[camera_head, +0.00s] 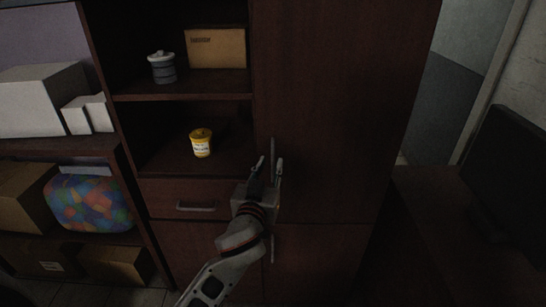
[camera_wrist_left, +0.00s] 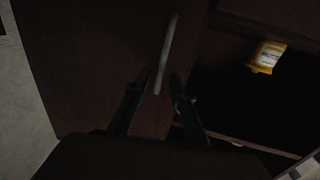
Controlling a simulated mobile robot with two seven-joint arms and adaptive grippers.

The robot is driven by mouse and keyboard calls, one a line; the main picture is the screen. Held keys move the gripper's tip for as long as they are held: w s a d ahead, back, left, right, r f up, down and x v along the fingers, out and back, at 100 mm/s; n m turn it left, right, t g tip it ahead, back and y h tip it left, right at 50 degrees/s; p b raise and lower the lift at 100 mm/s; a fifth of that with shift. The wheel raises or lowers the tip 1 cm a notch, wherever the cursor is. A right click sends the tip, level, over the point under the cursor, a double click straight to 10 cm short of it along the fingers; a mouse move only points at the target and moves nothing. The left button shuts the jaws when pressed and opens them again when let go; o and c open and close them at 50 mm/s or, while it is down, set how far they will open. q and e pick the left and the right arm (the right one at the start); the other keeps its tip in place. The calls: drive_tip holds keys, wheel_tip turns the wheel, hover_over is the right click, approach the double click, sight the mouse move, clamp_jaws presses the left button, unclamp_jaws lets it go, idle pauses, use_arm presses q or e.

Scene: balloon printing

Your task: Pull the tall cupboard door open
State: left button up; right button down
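The tall cupboard door (camera_head: 335,90) is dark reddish wood and looks shut in the head view. Its upright metal handle (camera_head: 273,152) is near the door's left edge. My left gripper (camera_head: 267,168) is in front of the handle's lower part, fingers pointing up and apart. In the left wrist view the handle (camera_wrist_left: 166,55) comes down between the two open fingertips (camera_wrist_left: 163,82). I cannot tell whether the fingers touch it. The door (camera_wrist_left: 90,60) fills the left of that view. My right gripper is not in view.
Left of the door are open shelves with a yellow tub (camera_head: 201,143), a grey pot (camera_head: 162,67) and a cardboard box (camera_head: 217,48). Below them is a drawer (camera_head: 185,197). A desk (camera_head: 440,215) with a dark monitor (camera_head: 510,165) stands at the right.

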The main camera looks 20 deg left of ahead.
sight(273, 160)
use_arm(q)
drive_tip(key=shift+w+a, duration=0.15)
drive_tip(key=shift+w, duration=1.9)
clamp_jaws()
drive_tip(key=shift+s+f, duration=0.1)
drive_tip(key=shift+s, duration=0.05)
